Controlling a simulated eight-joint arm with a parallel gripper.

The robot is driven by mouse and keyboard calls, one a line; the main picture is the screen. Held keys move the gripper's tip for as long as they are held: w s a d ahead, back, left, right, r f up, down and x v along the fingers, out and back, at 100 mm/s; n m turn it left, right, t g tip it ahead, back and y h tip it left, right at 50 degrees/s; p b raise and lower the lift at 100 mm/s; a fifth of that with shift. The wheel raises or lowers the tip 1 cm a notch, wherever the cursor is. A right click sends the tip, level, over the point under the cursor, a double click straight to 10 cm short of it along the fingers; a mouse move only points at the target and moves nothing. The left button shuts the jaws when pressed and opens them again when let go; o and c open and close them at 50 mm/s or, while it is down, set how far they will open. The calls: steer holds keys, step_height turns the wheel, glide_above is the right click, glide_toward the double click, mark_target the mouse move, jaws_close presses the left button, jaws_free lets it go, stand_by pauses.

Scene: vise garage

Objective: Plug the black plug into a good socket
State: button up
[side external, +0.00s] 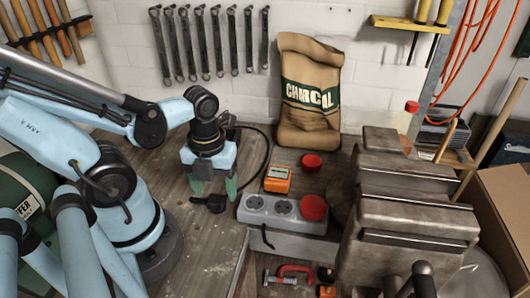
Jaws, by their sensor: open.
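The black plug (212,204) lies on the wooden bench, just left of the power strip. A black cable (267,150) loops on the bench behind and to the right of my gripper. My gripper (214,188) points down with its fingers apart, over or just behind the plug; whether the plug is between the fingers in depth I cannot tell. The grey power strip (272,222) sits near the bench's front edge. Two round sockets, a left one (256,203) and a middle one (284,207), are uncovered. A red round cap (314,207) covers the right end.
An orange box (277,179) stands behind the strip, and a red round piece (311,162) lies farther back. A large metal vise (400,215) blocks the right. A charcoal sack (309,95) leans on the wall. Bench left of the plug is clear.

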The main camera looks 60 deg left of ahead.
mark_target(217, 204)
steer(key=shift+f, duration=1.3)
steer(key=c, duration=1.1)
